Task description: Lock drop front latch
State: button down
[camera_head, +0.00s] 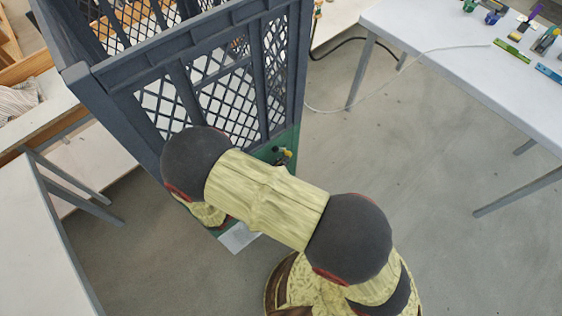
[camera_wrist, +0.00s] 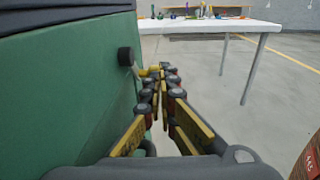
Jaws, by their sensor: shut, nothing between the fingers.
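In the wrist view a green panel (camera_wrist: 70,85) fills the left side. A black round knob (camera_wrist: 126,57) on a short pale stem stands out from it, with a small yellow piece (camera_wrist: 150,71) beside it, perhaps the latch. My gripper (camera_wrist: 160,74) is shut and empty, its fingertips just right of the knob and close to the yellow piece; I cannot tell whether they touch. In the head view the green panel (camera_head: 293,139) shows low on a dark lattice-sided cage. Small black and yellow parts (camera_head: 283,154) show there; my arm hides the gripper.
The tall dark cage (camera_head: 185,60) stands directly ahead. A white table (camera_head: 450,60) with small coloured items is at right; it also shows in the wrist view (camera_wrist: 215,26). Another pale table (camera_head: 35,245) is at left. A thin cable (camera_head: 350,105) crosses the floor. Floor on the right is open.

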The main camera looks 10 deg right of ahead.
jog(key=shift+w+d+r+p, duration=0.1)
jog(key=shift+w+d+p, duration=0.15)
jog(key=shift+d+p, duration=0.4)
jog(key=shift+w+d+p, duration=0.15)
jog(key=shift+w+p, duration=0.05)
jog(key=shift+p, duration=0.45)
jog(key=shift+w+d+r, duration=0.1)
jog(key=shift+w, duration=0.05)
dwell(1.5)
jog(key=f+v, duration=0.1)
jog(key=v, duration=1.1)
jog(key=shift+r, duration=0.4)
